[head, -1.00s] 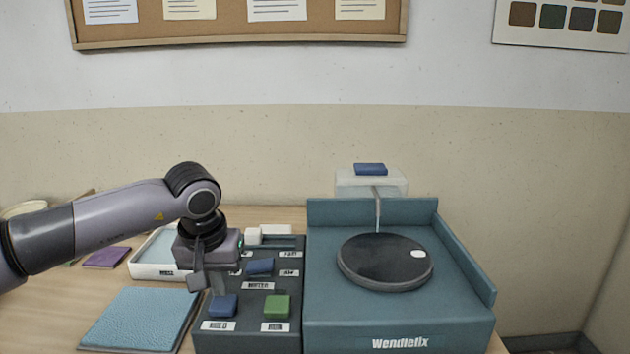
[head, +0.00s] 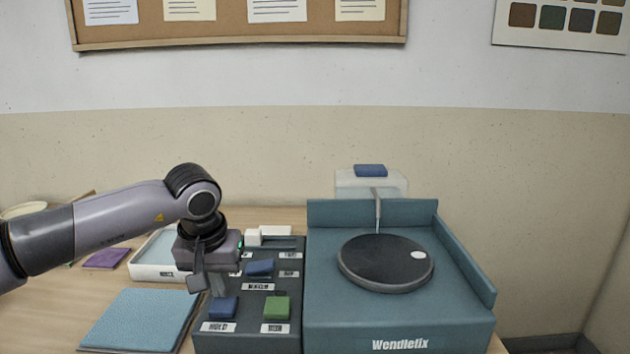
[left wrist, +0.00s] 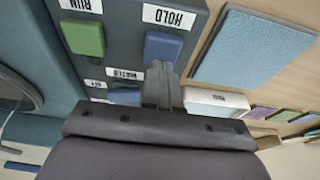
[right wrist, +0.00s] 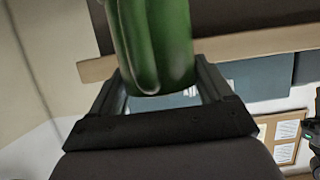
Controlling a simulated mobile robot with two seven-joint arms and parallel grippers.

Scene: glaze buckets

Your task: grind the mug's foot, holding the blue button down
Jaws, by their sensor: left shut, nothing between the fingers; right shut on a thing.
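The blue HOLD button (head: 223,307) is at the front left of the dark control panel; it also shows in the left wrist view (left wrist: 163,47). My left gripper (head: 218,286) is shut and empty, its fingertips pointing down right at the button's back edge. I cannot tell whether they touch it or whether it is pressed. The green mug (right wrist: 157,40) shows only in the right wrist view, between the fingers of my right gripper (right wrist: 160,76), which is shut on it. Its foot cannot be made out. The dark round grinding disc (head: 385,262) is bare, with a white spot.
The green RUN button (head: 277,308) is right of the blue one, with a blue switch (head: 260,267) behind. The teal grinder housing (head: 400,325) has raised walls and a thin spout (head: 378,208). A blue mat (head: 140,318) and a white tray (head: 150,272) lie left.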

